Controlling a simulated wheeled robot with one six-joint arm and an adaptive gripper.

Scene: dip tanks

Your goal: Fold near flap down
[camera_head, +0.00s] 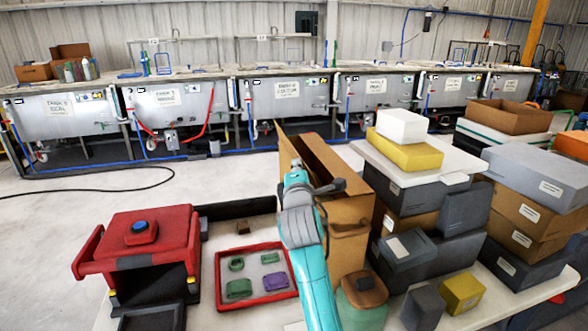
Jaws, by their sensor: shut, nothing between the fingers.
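A tall open cardboard box (345,252) stands at the middle of the near table. One brown flap (287,158) sticks up at its left, and the box's inside shows as a dark opening along its upper edge. A short flap edge (352,230) shows at the near side, partly behind my arm; I cannot tell its exact angle. My teal arm reaches up in front of the box. My gripper (336,186), dark and small in view, is shut and empty at about the box's upper opening. Whether it touches cardboard is unclear.
Stacked grey, brown and yellow boxes (420,195) crowd the right. A red-rimmed tray (219,287) with green and purple pieces and a red machine (140,242) stand at left. A green rounded item with a brown top (366,291) sits close in front. Tanks (285,98) line the back.

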